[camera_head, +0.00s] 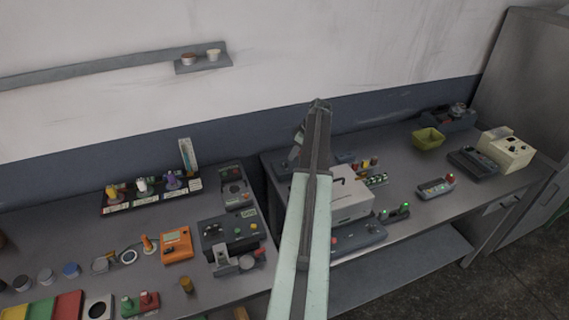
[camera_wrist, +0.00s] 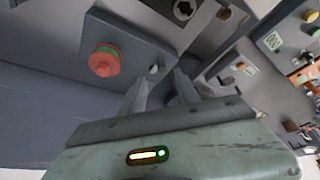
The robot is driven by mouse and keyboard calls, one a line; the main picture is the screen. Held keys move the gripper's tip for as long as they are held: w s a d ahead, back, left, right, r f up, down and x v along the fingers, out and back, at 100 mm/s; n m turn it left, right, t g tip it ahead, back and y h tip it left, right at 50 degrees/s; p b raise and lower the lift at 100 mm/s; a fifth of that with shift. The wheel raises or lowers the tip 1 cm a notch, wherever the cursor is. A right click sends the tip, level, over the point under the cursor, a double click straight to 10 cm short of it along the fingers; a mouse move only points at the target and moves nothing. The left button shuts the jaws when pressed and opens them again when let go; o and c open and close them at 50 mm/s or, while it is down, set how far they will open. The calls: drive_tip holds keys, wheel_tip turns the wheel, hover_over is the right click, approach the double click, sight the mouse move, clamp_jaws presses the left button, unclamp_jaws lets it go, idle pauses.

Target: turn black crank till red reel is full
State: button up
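In the wrist view my gripper (camera_wrist: 158,78) has its two fingers apart, with a gap between the tips and nothing visibly held. A small round metallic part (camera_wrist: 155,68) on a grey block shows just beyond that gap; I cannot tell whether the fingers touch it. A red round piece with a green band (camera_wrist: 104,61), possibly the red reel, sits on the same grey block, left of the fingertips. I cannot make out the black crank with certainty. In the head view my arm reaches over the bench, and the fingertips cannot be made out.
A grey-white box with a black handle (camera_head: 349,198) stands right beside my arm. An orange device (camera_head: 176,245) and a dark box with buttons (camera_head: 228,230) lie to the left. A yellow-green bin (camera_head: 427,139) and a cream machine (camera_head: 511,152) stand at the right. Several small devices crowd both benches.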

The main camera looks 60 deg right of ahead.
sight(287, 164)
drive_tip(key=b+x, duration=0.6)
drive_tip(key=x, duration=0.1)
drive_tip(key=shift+w+a+f, duration=0.1)
drive_tip(key=shift+w+f, duration=0.1)
drive_tip(key=shift+w, duration=0.05)
drive_tip(key=shift+r, duration=0.1)
clamp_jaws()
